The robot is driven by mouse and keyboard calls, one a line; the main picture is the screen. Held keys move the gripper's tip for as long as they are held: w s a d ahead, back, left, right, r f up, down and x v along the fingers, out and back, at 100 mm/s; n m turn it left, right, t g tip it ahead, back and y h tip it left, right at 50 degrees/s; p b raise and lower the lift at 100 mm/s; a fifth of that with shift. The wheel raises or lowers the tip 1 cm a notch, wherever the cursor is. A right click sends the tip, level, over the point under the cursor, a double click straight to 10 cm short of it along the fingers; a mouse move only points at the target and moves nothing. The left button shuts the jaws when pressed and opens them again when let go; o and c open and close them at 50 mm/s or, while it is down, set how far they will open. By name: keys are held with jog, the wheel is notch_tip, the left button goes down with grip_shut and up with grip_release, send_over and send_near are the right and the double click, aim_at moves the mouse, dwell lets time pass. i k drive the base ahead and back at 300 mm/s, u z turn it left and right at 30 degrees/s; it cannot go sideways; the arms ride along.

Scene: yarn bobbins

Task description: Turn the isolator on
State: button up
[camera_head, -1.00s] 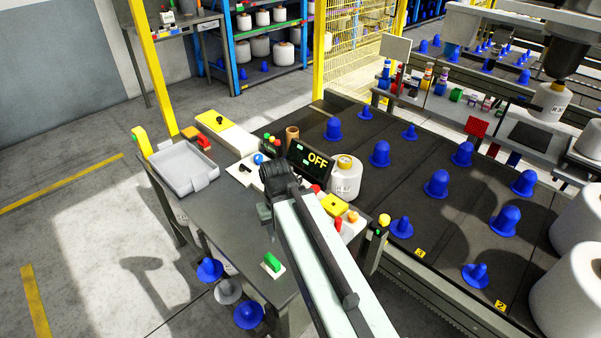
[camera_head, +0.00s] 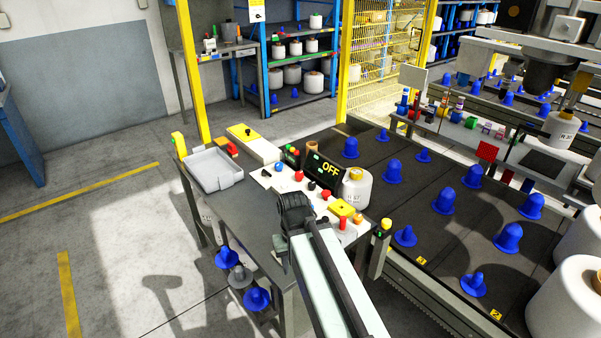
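A dark display (camera_head: 324,171) on the workbench shows "OFF" in yellow. I cannot tell for sure which control is the isolator. One yellow plate with a dark knob (camera_head: 245,133) sits on a long white box at the bench's back. Another yellow plate (camera_head: 342,208) sits on the white control panel, right of my arm's end. The panel also carries a black knob (camera_head: 265,174), a blue button (camera_head: 279,168) and red controls (camera_head: 298,176). My gripper (camera_head: 283,252) is over the bench's front part, apart from both yellow plates; its fingers are too hidden to read.
A grey tray (camera_head: 213,169) stands at the bench's left. A white yarn bobbin (camera_head: 355,188) stands right of the display. A dark table (camera_head: 430,225) with several blue cones adjoins on the right. Floor to the left is clear.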

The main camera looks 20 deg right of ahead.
aim_at(299, 175)
jog(key=u, duration=0.05)
jog(key=i, duration=0.9)
jog(key=z, duration=0.05)
